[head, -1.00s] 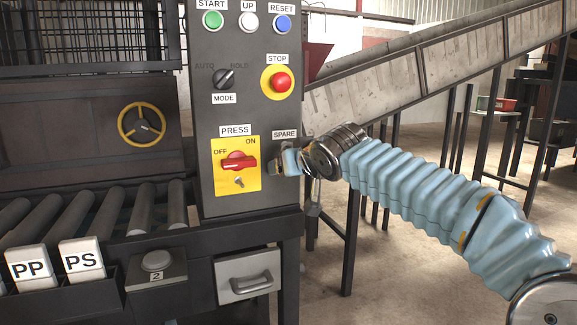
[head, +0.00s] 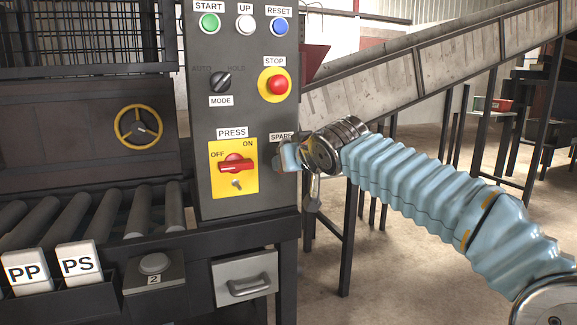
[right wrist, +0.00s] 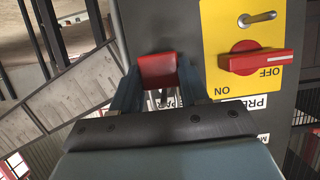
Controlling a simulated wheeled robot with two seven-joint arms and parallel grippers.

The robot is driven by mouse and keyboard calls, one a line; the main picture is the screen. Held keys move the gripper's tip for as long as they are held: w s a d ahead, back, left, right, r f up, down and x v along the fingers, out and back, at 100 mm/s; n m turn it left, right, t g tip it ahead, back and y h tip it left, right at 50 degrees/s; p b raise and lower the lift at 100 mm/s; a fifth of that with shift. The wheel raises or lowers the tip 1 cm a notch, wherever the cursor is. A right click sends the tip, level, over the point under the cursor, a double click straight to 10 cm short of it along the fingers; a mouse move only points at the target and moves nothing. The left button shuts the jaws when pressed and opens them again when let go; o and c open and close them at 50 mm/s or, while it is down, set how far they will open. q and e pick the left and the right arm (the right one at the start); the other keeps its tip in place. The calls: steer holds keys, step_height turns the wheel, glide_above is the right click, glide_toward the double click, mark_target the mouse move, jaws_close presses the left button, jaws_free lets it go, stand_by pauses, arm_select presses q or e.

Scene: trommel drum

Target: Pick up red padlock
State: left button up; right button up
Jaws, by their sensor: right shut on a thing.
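The red padlock (right wrist: 157,70) shows in the right wrist view as a red block between the two fingers of my right gripper (right wrist: 158,82). The gripper is shut on it, in front of the dark control panel. A thin metal piece shows just below the red block. In the head view my right gripper (head: 282,157) is at the panel's right edge, just under the SPARE label, and the padlock is hidden there. I cannot tell whether the padlock touches the panel. My left gripper is not in view.
The control panel (head: 208,100) carries a red rotary switch on a yellow plate (head: 234,165), left of my gripper, and a red STOP button (head: 278,85) above. An inclined conveyor (head: 400,75) runs behind my arm. Open floor (head: 400,260) lies below it.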

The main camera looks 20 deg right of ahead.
steer(key=s+b, duration=0.1)
steer(key=s, duration=1.6)
steer(key=shift+s+d, duration=0.15)
steer(key=shift+d, duration=0.2)
steer(key=shift+r, duration=0.35)
steer(key=shift+s+b, duration=0.65)
steer(key=shift+s, duration=1.55)
steer(key=s+b, duration=0.1)
steer(key=s, duration=0.5)
steer(key=shift+d, duration=0.15)
